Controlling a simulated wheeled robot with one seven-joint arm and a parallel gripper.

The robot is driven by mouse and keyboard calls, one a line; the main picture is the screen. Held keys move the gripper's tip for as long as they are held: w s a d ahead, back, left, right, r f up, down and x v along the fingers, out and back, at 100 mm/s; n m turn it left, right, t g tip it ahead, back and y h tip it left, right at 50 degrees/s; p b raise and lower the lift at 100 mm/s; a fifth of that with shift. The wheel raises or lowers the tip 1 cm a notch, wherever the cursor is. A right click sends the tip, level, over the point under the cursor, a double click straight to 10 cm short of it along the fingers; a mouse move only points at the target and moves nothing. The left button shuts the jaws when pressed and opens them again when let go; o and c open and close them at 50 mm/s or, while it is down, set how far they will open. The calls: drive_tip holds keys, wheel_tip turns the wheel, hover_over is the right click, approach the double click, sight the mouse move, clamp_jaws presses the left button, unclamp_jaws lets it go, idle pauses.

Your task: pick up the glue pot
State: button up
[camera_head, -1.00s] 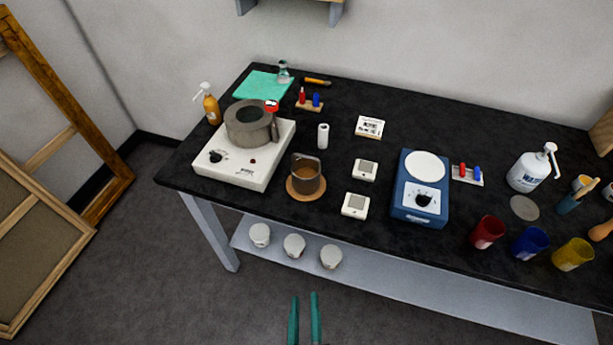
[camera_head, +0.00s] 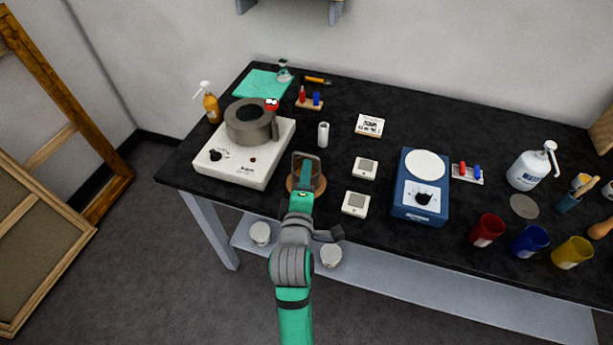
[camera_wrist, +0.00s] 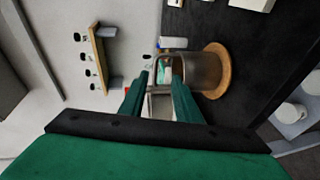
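The glue pot, which I take to be the small grey-brown pot with amber contents (camera_head: 319,178), stands upright on a round cork mat (camera_head: 291,188) at the bench's front edge. My gripper (camera_head: 306,172) reaches over it from the front and hides much of it. In the wrist view the pot (camera_wrist: 203,72) appears turned sideways on the mat (camera_wrist: 224,68). My gripper's two green fingers (camera_wrist: 160,76) are apart at the pot's near rim side, with a grey squarish part between them. I cannot tell whether they touch it.
Left of the pot is a white hot plate (camera_head: 225,168) bearing a larger grey pot (camera_head: 246,123). A white cylinder (camera_head: 323,135) stands behind, and two small white devices (camera_head: 365,169) lie to the right. A blue scale (camera_head: 420,207) is further right.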

sight(308, 155)
drive_tip(key=x, duration=0.3)
drive_tip(key=r+x, duration=0.1)
drive_tip(key=x, duration=0.2)
drive_tip(key=shift+w+r, duration=0.15)
drive_tip(key=shift+f+x, duration=0.1)
drive_tip(key=shift+x, duration=1.25)
drive_tip(key=shift+f+x, duration=0.15)
drive_tip(key=shift+x, duration=1.2)
clamp_jaws()
